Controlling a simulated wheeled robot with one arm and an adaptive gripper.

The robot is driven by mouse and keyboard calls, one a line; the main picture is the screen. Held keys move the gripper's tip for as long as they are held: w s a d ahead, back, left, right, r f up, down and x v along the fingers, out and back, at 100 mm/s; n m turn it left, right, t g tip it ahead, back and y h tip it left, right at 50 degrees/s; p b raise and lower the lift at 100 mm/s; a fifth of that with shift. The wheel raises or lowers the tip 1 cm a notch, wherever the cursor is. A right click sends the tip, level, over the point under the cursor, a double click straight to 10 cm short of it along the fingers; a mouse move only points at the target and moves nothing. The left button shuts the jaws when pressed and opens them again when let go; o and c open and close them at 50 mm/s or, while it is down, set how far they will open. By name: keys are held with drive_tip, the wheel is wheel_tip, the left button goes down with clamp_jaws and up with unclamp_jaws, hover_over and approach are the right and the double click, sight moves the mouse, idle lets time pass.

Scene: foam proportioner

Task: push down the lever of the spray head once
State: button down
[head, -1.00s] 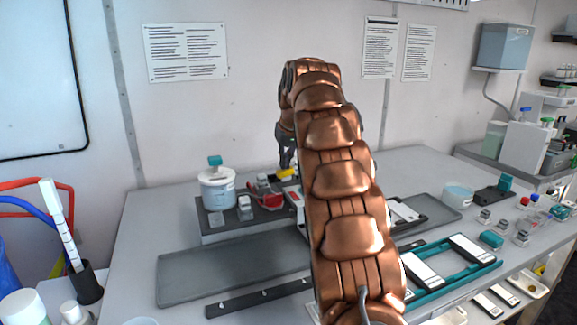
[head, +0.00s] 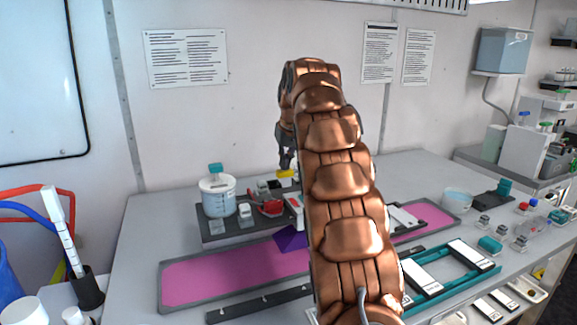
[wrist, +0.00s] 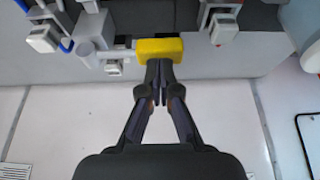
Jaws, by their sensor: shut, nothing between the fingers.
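The yellow lever (head: 285,174) of the spray head sits at the back of the bench, above the grey unit with the red part. It also shows in the wrist view (wrist: 160,50). My gripper (head: 286,164) is shut and empty, pointing down at the lever. In the wrist view its fingertips (wrist: 158,68) meet the lever's edge and seem to touch it. A purple cone-like shape (head: 290,239) shows below the unit, beside my arm. My arm hides most of the spray head's body.
A long tray with a magenta surface (head: 225,278) runs across the bench and shows again right of my arm. A white tub with a teal cap (head: 217,196) stands left of the lever. A teal rack (head: 455,272) lies at the right front.

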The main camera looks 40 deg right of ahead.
sight(284, 171)
drive_tip(key=shift+r+p, duration=1.75)
drive_tip(key=shift+r, duration=0.9)
drive_tip(key=shift+f, duration=0.1)
drive_tip(key=shift+a, duration=0.2)
drive_tip(key=shift+g+y, duration=0.4)
drive_tip(key=shift+g, duration=0.3)
drive_tip(key=s+a, duration=0.2)
drive_tip(key=a, duration=0.1)
drive_tip(key=s+a+f, duration=0.1)
drive_tip(key=s+a, duration=0.1)
drive_tip(key=a, duration=0.1)
drive_tip(key=s+a+f, duration=0.1)
drive_tip(key=s+a, duration=0.1)
drive_tip(key=a, duration=0.1)
drive_tip(key=shift+a+f, duration=0.15)
drive_tip(key=shift+a, duration=0.25)
drive_tip(key=s+a+f+n+g, duration=0.1)
drive_tip(key=s+a+f, duration=0.5)
drive_tip(key=s, duration=0.6)
drive_tip(key=s+a+f+n+g, duration=0.1)
drive_tip(key=s+a+f, duration=0.5)
drive_tip(key=s, duration=0.7)
drive_tip(key=s+a+f+n+g, duration=0.1)
drive_tip(key=s+a+f, duration=0.5)
drive_tip(key=s, duration=0.6)
drive_tip(key=shift+s+a+g, duration=0.25)
drive_tip(key=shift+a+g, duration=0.65)
drive_tip(key=shift+a, duration=0.05)
